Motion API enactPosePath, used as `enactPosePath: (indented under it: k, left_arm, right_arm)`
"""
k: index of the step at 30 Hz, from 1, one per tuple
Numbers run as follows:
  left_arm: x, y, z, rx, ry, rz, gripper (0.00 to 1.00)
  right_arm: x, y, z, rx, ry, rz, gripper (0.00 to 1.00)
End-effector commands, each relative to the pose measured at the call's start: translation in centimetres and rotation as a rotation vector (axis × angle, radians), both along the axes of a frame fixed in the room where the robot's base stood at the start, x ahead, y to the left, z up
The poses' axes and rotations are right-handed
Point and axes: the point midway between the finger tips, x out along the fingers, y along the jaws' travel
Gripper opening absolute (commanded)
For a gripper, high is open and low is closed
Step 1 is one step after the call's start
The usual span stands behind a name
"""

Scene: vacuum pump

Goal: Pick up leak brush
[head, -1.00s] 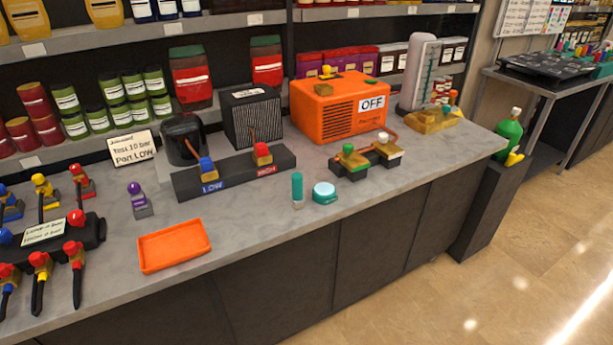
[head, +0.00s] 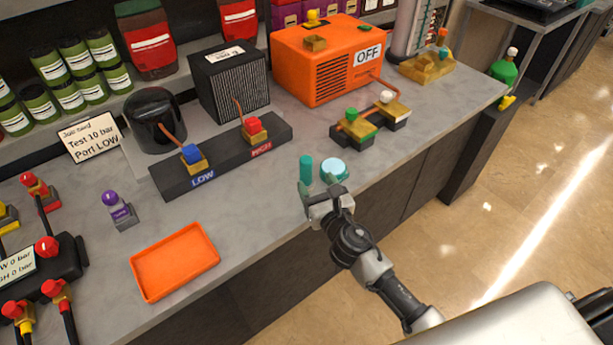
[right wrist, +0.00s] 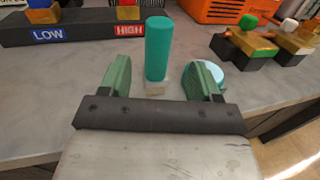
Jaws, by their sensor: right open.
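The leak brush, a teal upright cylinder on a pale lower end, stands on the grey counter near its front edge in the head view (head: 306,169). It also shows in the right wrist view (right wrist: 158,48), ahead of the gap between my fingers. My right gripper (head: 324,194) is open at the counter edge, just in front of the brush; its green-padded fingers show in the right wrist view (right wrist: 160,82). I cannot tell whether a finger touches the brush. My left gripper is not in view.
A round teal pot with a pale blue top (head: 333,170) stands close to the right of the brush, near the right finger. A black block with LOW and HIGH ports (head: 225,155) lies behind. An orange tray (head: 175,262) sits to the left, with bare counter between.

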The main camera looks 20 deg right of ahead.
Motion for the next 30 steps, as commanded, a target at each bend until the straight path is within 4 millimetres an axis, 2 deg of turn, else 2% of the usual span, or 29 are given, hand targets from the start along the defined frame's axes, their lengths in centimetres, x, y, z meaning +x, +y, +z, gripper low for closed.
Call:
enactPosePath:
  k: [5,13,17,23,30]
  left_arm:
    - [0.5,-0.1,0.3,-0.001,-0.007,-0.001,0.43]
    - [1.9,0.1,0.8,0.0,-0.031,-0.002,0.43]
    - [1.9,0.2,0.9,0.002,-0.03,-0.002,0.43]
    - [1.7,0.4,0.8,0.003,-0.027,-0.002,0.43]
    - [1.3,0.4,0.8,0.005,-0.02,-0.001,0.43]
  right_arm:
    - [1.4,0.2,0.2,0.003,-0.001,-0.001,0.63]
    - [5.2,0.7,0.3,0.004,0.0,-0.001,0.63]
    - [5.8,0.7,0.3,0.003,0.001,0.0,0.63]
    - [5.8,0.7,0.2,0.003,0.001,0.0,0.63]
    - [5.8,0.7,0.2,0.003,0.001,0.0,0.26]
